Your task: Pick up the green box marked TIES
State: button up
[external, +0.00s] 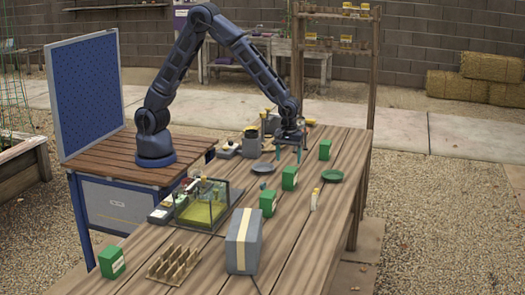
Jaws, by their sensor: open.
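Several green boxes stand upright on the wooden table (208,281). One box (112,263) is at the near left corner, two boxes (268,203) (289,178) are near the middle, and one box (325,150) is toward the far right. The near left box shows a pale label, but its lettering is too small to read. I cannot tell which box is marked TIES. My gripper (291,154) points down over the far part of the table, left of the far right box. It is open, and I see nothing between its fingers.
A glass-sided case (206,208), a grey box with a pale band (243,242) and a slotted wooden rack (174,264) stand at the near end. A grey dish (263,168), a green dish (332,176) and a small pale bottle (315,199) lie among the green boxes.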

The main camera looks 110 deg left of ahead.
aim_at(289, 170)
jog(key=shift+w+f, duration=0.2)
jog(key=shift+f, duration=0.4)
notch_tip(289, 170, down, 5)
jog(key=shift+f, duration=0.15)
jog(key=shift+w+a+f, duration=0.1)
jog(key=shift+a+f, duration=0.05)
jog(key=shift+f, duration=1.15)
jog(key=shift+w+a+f, duration=0.1)
jog(key=shift+a+f, duration=0.05)
jog(key=shift+f, duration=1.15)
jog(key=shift+c, duration=0.4)
jog(key=c, duration=1)
